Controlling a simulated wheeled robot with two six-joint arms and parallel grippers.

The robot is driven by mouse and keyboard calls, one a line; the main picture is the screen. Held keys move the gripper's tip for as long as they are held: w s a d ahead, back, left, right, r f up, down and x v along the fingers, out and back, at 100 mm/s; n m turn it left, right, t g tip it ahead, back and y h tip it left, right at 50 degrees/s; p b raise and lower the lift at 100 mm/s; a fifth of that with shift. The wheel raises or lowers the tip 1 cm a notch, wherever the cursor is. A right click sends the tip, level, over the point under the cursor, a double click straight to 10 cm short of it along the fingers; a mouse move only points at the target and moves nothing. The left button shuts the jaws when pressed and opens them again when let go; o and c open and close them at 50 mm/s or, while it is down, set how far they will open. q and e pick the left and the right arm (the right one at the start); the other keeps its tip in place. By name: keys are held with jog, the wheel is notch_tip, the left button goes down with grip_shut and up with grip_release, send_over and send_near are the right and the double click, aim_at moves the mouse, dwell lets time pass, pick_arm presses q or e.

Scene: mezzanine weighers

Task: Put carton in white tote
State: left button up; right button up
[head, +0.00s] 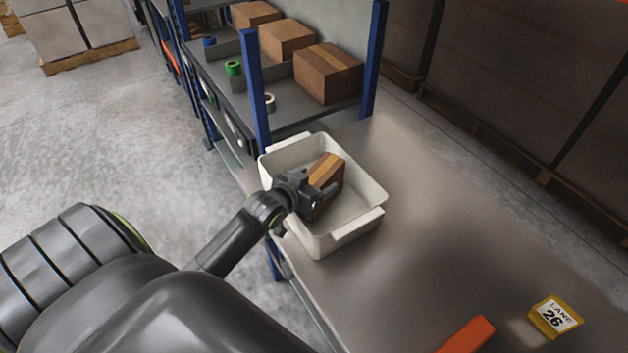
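The white tote (355,222) stands on the grey bench top, near its far left corner. The small brown carton (327,170), with a lighter tape band, is inside the tote's walls and sits tilted. My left gripper (322,192) reaches over the tote's left rim and is closed on the carton, hiding part of its near side. Whether the carton touches the tote floor cannot be made out. My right gripper is not in view.
A blue-post shelf (254,90) beyond the tote holds several brown boxes (328,74) and tape rolls (233,68). A yellow lane 26 sign (555,316) and an orange-red object (467,336) are at the lower right. The middle of the bench (450,230) is clear.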

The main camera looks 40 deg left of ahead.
pick_arm(q)
jog(key=shift+s+r, duration=0.1)
jog(key=shift+r, duration=0.1)
jog(key=v, duration=1.1)
jog(key=shift+s+r, duration=0.2)
jog(key=shift+s, duration=0.15)
